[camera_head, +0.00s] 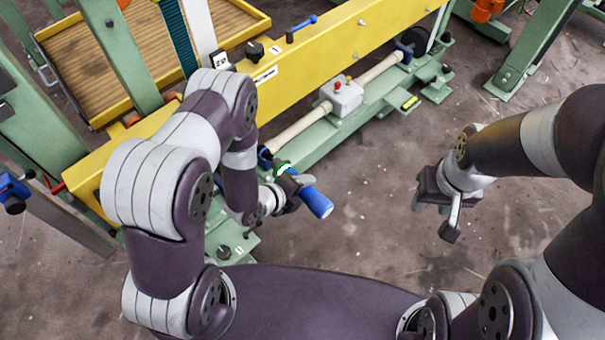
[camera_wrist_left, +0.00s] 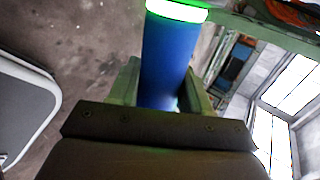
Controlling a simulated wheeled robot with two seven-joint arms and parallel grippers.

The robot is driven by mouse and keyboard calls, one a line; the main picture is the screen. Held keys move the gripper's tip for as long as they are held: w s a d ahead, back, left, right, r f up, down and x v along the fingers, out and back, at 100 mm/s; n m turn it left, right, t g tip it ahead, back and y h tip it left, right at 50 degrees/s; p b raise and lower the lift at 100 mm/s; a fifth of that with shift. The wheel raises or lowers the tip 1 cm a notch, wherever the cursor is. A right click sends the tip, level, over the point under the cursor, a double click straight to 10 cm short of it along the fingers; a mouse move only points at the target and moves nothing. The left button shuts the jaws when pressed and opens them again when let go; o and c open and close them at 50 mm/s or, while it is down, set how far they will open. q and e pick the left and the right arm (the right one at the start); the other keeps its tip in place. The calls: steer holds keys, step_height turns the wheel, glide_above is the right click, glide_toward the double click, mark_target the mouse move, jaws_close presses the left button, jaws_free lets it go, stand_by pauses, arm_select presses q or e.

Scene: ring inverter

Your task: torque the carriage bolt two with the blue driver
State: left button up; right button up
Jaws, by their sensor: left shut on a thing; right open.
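The blue driver (camera_head: 318,203) is in my left gripper (camera_head: 297,186), beside the left end of the green rail. A glowing green-and-white ring (camera_head: 284,168) shows at the driver's far end. In the left wrist view, the jaws (camera_wrist_left: 163,88) are shut on both sides of the blue driver (camera_wrist_left: 168,55), with the green ring at its top. My right gripper (camera_head: 432,192) is open and empty over the bare floor at the right. Carriage bolt two cannot be made out; my left arm and the driver cover part of that area.
A yellow beam (camera_head: 330,48) runs behind a green rail (camera_head: 330,132) carrying a pale rod and a grey box with a red button (camera_head: 342,92). A small blue tool (camera_head: 303,23) is on the beam. A wood-bottomed yellow tray (camera_head: 105,50) stands back left. The floor between the grippers is clear.

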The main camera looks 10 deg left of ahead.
mark_target(276, 166)
arm_select(q)
steer(key=shift+r, duration=0.1)
steer(key=shift+w+a, duration=0.9)
steer(key=shift+a, duration=0.2)
steer(key=shift+w+a, duration=0.85)
steer(key=shift+a, duration=0.25)
steer(key=shift+w+a, duration=0.2)
steer(key=shift+a, duration=0.1)
steer(key=shift+w+a+r+b, duration=0.1)
steer(key=shift+w+a+b, duration=0.25)
steer(key=shift+w+a, duration=0.6)
stand_by(1.4)
steer(key=shift+s, duration=0.1)
steer(key=shift+s+d, duration=0.85)
steer(key=shift+d, duration=0.15)
steer(key=shift+s+d, duration=0.8)
steer(key=shift+d, duration=0.2)
steer(key=shift+p, duration=0.3)
